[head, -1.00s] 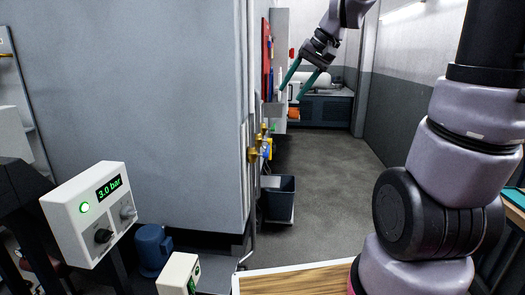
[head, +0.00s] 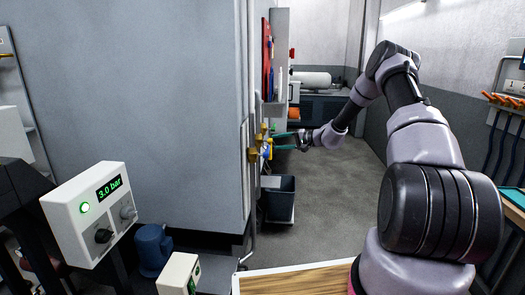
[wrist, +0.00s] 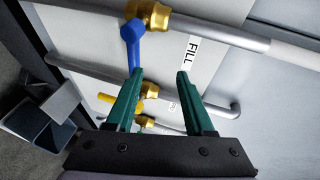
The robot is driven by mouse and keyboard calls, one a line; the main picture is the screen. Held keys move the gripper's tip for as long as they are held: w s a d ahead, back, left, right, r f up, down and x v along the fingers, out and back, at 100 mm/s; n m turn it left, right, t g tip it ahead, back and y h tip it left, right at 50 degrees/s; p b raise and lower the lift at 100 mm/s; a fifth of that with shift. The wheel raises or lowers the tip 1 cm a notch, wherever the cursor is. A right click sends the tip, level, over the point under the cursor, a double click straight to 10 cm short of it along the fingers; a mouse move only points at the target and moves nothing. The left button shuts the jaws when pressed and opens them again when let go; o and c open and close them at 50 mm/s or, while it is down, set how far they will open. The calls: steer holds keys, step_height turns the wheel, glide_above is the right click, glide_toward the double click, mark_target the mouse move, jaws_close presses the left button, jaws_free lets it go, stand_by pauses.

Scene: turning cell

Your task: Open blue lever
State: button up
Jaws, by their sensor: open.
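The blue lever (wrist: 132,42) hangs from a brass valve (wrist: 151,15) on a grey pipe at the top of the wrist view. My gripper (wrist: 160,72) is open with nothing between its green fingers. The lever's lower end is at the tip of the left finger; I cannot tell whether they touch. The right finger is to the right of the lever, over the panel near a FILL label (wrist: 190,50). In the head view my gripper (head: 275,142) is at the brass valves (head: 254,154) on the cabinet's side, where the blue lever is too small to make out clearly.
A dark bin (head: 279,198) stands on the floor below the valves. The aisle floor (head: 335,190) to the right is clear. A pressure box (head: 88,215) reads 3.0 bar.

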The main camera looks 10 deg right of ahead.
step_height(320, 180, down, 4)
steer(key=w+d+m+t, duration=0.1)
steer(key=w+d+t, duration=0.1)
steer(key=f+x, duration=0.1)
steer(key=x, duration=0.9)
steer(key=shift+a, duration=0.3)
steer(key=shift+w, duration=0.1)
steer(key=shift+c, duration=0.3)
jaws_close()
stand_by(0.5)
